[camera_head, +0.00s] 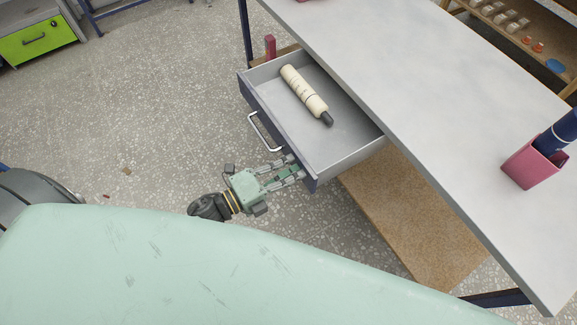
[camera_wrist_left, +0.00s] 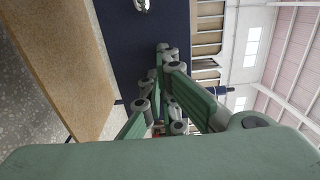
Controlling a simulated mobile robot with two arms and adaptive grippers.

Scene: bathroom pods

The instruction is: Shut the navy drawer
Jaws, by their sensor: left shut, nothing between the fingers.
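The navy drawer (camera_head: 279,128) is pulled out from under the grey worktop in the head view. Its front is dark navy with a pale bar handle (camera_head: 262,132). A cream cylinder with a dark end (camera_head: 305,94) lies inside it. My left gripper (camera_head: 299,169) is shut and empty, with its fingertips at the right-hand part of the drawer front, beside the handle. Whether they touch the front, I cannot tell. In the left wrist view the navy front (camera_wrist_left: 146,42) stands close ahead of the fingers, with part of the handle (camera_wrist_left: 142,5) at the top. My right gripper is not in view.
The grey worktop (camera_head: 420,130) extends over the drawer, with a pink holder (camera_head: 533,163) on it. A brown board (camera_head: 415,220) lies below. A green drawer unit (camera_head: 38,38) stands far left. Speckled floor (camera_head: 160,110) is open left of the drawer.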

